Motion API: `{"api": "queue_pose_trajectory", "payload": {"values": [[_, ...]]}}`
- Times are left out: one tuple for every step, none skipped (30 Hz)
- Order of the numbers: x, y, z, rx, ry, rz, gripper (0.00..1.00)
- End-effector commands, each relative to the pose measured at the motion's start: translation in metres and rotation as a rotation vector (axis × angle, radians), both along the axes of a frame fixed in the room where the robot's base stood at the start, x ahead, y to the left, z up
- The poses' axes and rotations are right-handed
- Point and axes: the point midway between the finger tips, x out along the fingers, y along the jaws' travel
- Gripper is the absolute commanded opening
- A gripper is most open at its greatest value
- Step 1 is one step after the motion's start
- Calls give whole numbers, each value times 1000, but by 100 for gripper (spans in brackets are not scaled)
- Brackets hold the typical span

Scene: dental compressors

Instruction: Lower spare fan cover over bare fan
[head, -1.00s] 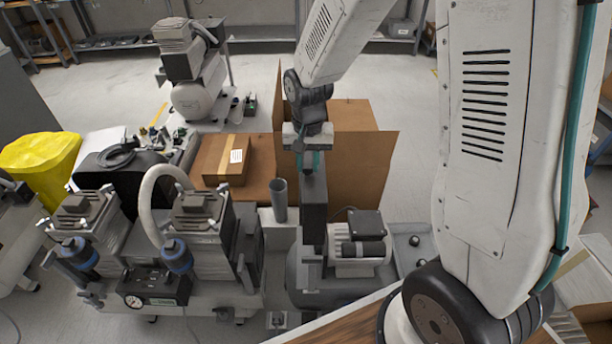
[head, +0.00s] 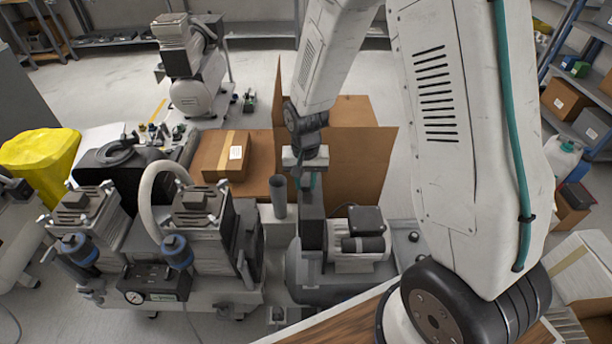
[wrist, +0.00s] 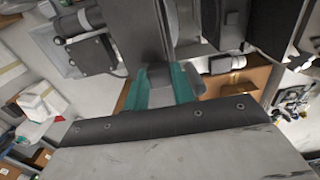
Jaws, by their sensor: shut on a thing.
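My gripper (head: 306,182), with teal fingers, points down and is shut on the spare fan cover (head: 312,222), a dark grey, narrow, upright piece. In the wrist view the teal fingers (wrist: 164,88) grip the grey cover (wrist: 138,32) by its near edge. The cover is at the left end of the light-coloured motor (head: 362,252), above the grey tank. The bare fan cannot be made out; the cover hides that end of the motor. I cannot tell whether the cover touches the motor.
A twin-head compressor (head: 205,245) with a pale hose stands close on the left. A grey upright tube (head: 278,196) is just left of the cover. An open cardboard box (head: 360,165) stands behind. A wooden top (head: 345,325) lies in front.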

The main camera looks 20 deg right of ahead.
Motion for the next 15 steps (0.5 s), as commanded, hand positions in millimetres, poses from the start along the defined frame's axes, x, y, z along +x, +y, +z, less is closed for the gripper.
{"api": "queue_pose_trajectory", "payload": {"values": [[0, 0, -6, -1, 1, 0, 0], [0, 0, -9, 0, 1, 0, 0], [0, 0, -13, 0, 2, 0, 0], [0, 0, -16, 0, 2, 0, 0], [0, 0, -18, -1, 1, 0, 0], [0, 0, -23, 0, 1, 0, 0], [0, 0, -26, -1, 1, 0, 0], [0, 0, -29, -1, 1, 0, 0], [0, 0, -32, -1, 1, 0, 0], [0, 0, -35, 0, 1, 0, 0], [0, 0, -39, 0, 1, 0, 0], [0, 0, -42, -1, 1, 0, 0], [0, 0, -45, -1, 1, 0, 0], [0, 0, -48, -1, 1, 0, 0], [0, 0, -52, 0, 1, 0, 0]]}}
